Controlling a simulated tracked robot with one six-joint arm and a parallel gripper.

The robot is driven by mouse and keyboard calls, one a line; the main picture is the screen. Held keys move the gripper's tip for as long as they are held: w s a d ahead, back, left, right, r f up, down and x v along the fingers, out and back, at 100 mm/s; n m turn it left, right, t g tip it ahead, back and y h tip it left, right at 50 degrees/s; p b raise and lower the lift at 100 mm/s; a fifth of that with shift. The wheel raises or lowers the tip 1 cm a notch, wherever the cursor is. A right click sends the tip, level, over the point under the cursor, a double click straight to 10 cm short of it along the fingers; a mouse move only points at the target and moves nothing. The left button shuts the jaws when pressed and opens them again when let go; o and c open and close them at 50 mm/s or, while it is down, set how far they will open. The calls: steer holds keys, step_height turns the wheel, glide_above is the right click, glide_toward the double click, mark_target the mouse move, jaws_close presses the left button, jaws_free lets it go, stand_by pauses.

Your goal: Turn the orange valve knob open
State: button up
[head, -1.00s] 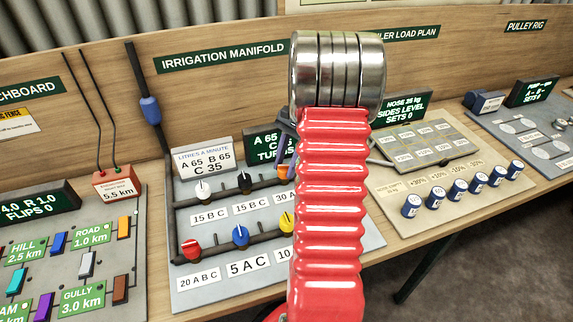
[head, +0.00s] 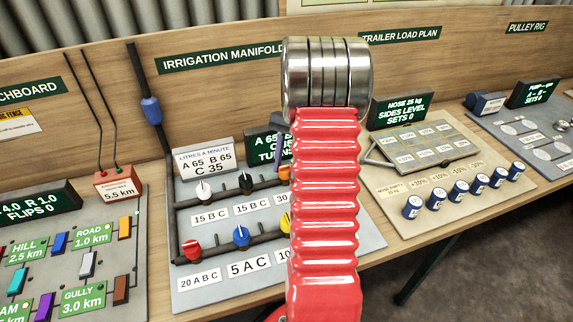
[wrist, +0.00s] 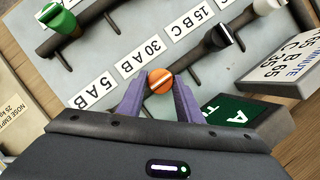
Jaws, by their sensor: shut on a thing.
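The orange valve knob (wrist: 160,81) sits on the irrigation manifold pipe, with a pale line across its face. In the wrist view my gripper (wrist: 159,88) has its two purple fingers closed on either side of it. The line on the knob runs nearly crosswise between the fingers. In the head view only a sliver of the orange knob (head: 284,173) shows, beside my red arm, and one finger of my gripper (head: 280,150) is partly visible. The "30 A B" label (wrist: 143,59) lies beside the knob in the wrist view.
Other knobs share the manifold: black (head: 246,183), white (head: 203,191), red (head: 191,249), blue (head: 241,236) and yellow (head: 286,222). A green knob (wrist: 58,17) shows in the wrist view. A dark display (wrist: 232,115) stands close to my gripper. Blue weights (head: 460,191) stand at right.

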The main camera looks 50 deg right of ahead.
steer(key=o, duration=1)
steer(key=v, duration=1.3)
steer(key=shift+d+r, duration=0.1)
steer(key=shift+r, duration=0.2)
